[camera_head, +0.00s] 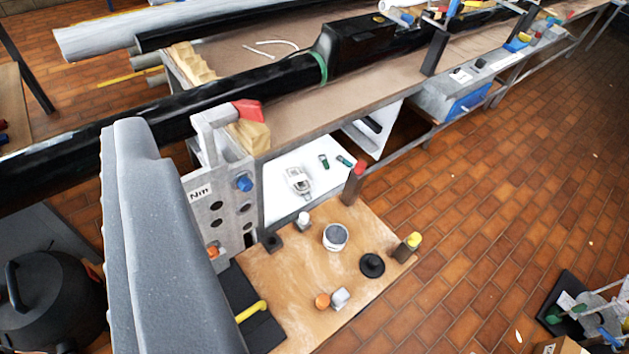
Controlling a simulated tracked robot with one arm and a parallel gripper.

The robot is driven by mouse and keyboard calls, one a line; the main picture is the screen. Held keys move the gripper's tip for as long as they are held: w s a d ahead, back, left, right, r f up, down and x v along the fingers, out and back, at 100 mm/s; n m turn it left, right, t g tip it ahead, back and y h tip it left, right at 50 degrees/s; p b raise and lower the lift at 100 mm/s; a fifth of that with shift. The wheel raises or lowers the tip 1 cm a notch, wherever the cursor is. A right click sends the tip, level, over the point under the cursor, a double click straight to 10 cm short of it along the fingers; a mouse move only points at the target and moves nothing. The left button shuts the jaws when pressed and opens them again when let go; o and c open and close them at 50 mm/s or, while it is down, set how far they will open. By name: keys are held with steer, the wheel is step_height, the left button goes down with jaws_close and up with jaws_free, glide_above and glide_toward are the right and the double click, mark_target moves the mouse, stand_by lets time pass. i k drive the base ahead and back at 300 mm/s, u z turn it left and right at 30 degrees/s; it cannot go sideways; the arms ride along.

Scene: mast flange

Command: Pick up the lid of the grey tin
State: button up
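A small grey-white tin (335,238) stands on the wooden board in the lower middle of the head view. Its round top looks dark grey; I cannot tell whether this is a lid or the open inside. A round black piece with a raised knob (372,265) lies on the board to the right of the tin, apart from it. I cannot tell whether it is the tin's lid. A large grey arm part, seemingly mine, fills the left of the view. My gripper's fingers do not show.
The light wooden board (300,262) also bears a white cup-like item (303,220), an orange-capped item (322,300) and a yellow-topped block (409,245). A grey perforated panel (222,205) stands at its left. A long workbench (300,122) runs behind.

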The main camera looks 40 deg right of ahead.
mark_target(372, 266)
steer(key=z, duration=1.25)
steer(key=k, duration=0.9)
steer(key=z, duration=0.45)
steer(key=i, duration=1.35)
steer(key=u, duration=0.25)
